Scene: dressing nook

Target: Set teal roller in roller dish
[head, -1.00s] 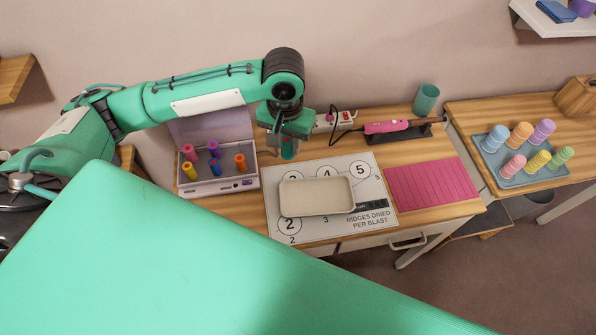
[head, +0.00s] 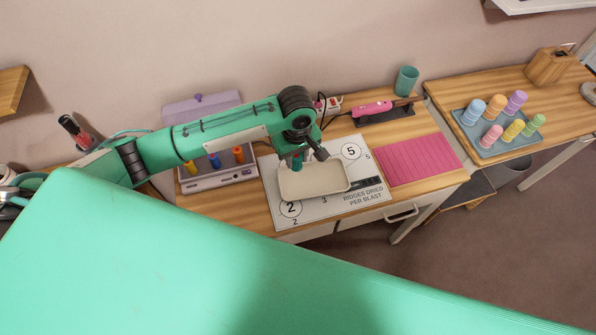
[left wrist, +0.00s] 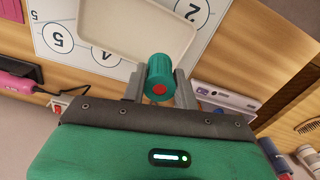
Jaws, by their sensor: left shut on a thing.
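The teal roller (left wrist: 159,76), with a red centre on its end, is held between the two fingers of my left gripper (left wrist: 160,88) in the left wrist view. In the head view my left gripper (head: 297,166) is over the back left part of the cream roller dish (head: 318,183), and the teal roller shows below it. The dish is a shallow rectangular tray on the white numbered mat and looks empty. In the left wrist view the dish (left wrist: 140,28) lies just beyond the roller. I cannot tell whether the roller touches it. My right gripper is not in view.
A roller case (head: 225,176) with several coloured rollers stands left of the white mat (head: 350,203). A pink ribbed mat (head: 417,159) lies to the right, with a pink hot tool (head: 372,108) behind it. A blue tray (head: 497,146) of striped rollers sits on the side table.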

